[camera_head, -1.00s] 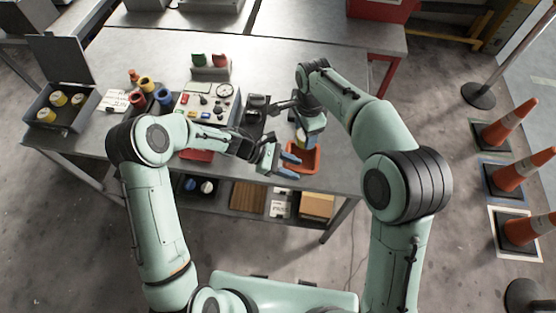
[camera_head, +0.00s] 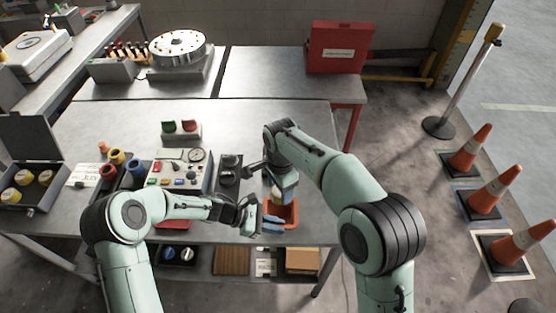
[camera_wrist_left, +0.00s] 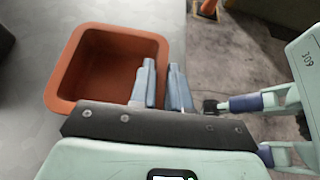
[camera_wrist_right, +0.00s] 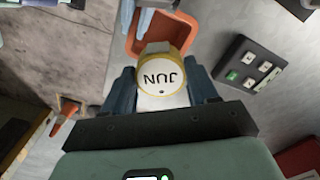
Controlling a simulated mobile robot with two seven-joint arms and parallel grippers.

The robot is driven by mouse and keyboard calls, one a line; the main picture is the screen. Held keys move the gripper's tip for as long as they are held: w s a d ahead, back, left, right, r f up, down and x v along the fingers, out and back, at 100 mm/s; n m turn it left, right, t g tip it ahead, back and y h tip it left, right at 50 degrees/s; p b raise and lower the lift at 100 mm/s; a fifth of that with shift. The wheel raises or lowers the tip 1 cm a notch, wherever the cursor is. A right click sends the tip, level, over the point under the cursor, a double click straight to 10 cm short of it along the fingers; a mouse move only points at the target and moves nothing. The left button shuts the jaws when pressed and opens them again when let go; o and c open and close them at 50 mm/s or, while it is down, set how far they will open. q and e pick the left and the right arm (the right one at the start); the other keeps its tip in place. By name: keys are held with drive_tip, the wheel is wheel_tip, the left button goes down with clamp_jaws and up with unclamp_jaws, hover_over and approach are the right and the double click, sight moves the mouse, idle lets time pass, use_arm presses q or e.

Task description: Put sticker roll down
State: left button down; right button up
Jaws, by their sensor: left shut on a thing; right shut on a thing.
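In the head view the roll (camera_head: 278,196) shows small at the orange bin (camera_head: 291,214), below my right gripper (camera_head: 282,180). I cannot tell how far above the bin floor it is. My left gripper (camera_head: 271,223) is shut on the bin's wall, at the table's front edge. In the left wrist view the bin's rim (camera_wrist_left: 64,72) runs to the left fingers (camera_wrist_left: 162,85).
An open grey case (camera_head: 52,200) with several yellow-topped rolls stands at the left. A control panel (camera_head: 182,178), dark blocks (camera_head: 230,168) and red and blue cups (camera_head: 136,168) crowd the table's middle. Cones (camera_head: 486,192) stand right.

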drive_tip(key=n, duration=0.2)
drive_tip(key=f+n, duration=0.1)
drive_tip(key=n, duration=0.6)
drive_tip(key=f+n, duration=0.1)
drive_tip(key=n, duration=0.1)
drive_tip(key=shift+s+n, duration=0.1)
drive_tip(key=shift+n, duration=0.3)
approach(280, 216)
wheel_tip(280, 216, down, 5)
drive_tip(key=shift+s+f, duration=0.1)
drive_tip(key=shift+f, duration=0.1)
drive_tip(key=o, duration=0.7)
wheel_tip(280, 216, up, 12)
drive_tip(key=shift+r, duration=0.1)
